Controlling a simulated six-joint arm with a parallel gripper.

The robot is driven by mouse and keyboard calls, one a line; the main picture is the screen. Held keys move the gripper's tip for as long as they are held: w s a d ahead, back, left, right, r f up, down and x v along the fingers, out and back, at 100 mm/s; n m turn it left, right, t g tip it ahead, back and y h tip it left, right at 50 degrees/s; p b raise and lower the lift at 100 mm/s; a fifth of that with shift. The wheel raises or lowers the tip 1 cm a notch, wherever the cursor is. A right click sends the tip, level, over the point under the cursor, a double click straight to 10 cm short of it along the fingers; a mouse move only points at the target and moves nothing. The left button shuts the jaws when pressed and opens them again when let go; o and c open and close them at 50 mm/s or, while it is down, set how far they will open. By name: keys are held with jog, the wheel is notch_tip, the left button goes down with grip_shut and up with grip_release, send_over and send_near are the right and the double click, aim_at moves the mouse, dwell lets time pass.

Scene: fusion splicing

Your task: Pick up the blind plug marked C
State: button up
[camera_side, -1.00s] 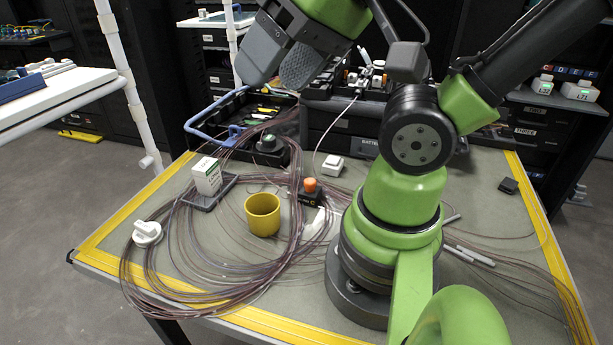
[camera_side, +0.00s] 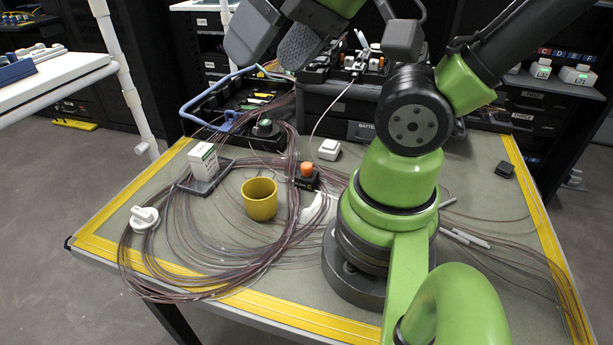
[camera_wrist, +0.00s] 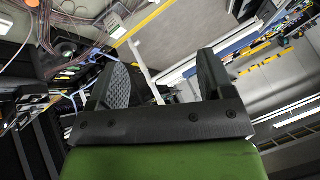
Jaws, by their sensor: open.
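My gripper (camera_side: 272,48) is open and empty, high above the back of the table in the side view. In the wrist view my gripper (camera_wrist: 160,75) shows two spread fingers with nothing between them. Letter labels C to F (camera_side: 566,54) show on the shelf at the back right.
A yellow cup (camera_side: 260,200), a white box (camera_side: 203,160), a white knob (camera_side: 144,218) and a white switch (camera_side: 329,149) stand on the table among coiled fibres (camera_side: 200,284). A black open case with a blue handle (camera_side: 196,105) stands at the back left.

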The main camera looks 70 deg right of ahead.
jog(key=n+g+h, duration=0.2)
jog(key=n+g, duration=0.1)
jog(key=g, duration=0.4)
send_over(307, 164)
jog(key=f, duration=2)
jog(key=shift+w+f, duration=0.2)
jog(key=shift+w, duration=0.15)
jog(key=shift+s+d+f, duration=0.1)
jog(key=shift+f, duration=0.3)
notch_tip(307, 164, down, 4)
jog(key=shift+f, duration=0.2)
jog(key=shift+s+a+f, duration=0.1)
jog(key=shift+s+f, duration=0.05)
jog(key=shift+f, duration=1.2)
jog(key=shift+s+a+f, duration=0.1)
jog(key=shift+f, duration=1.25)
jog(key=c, duration=1)
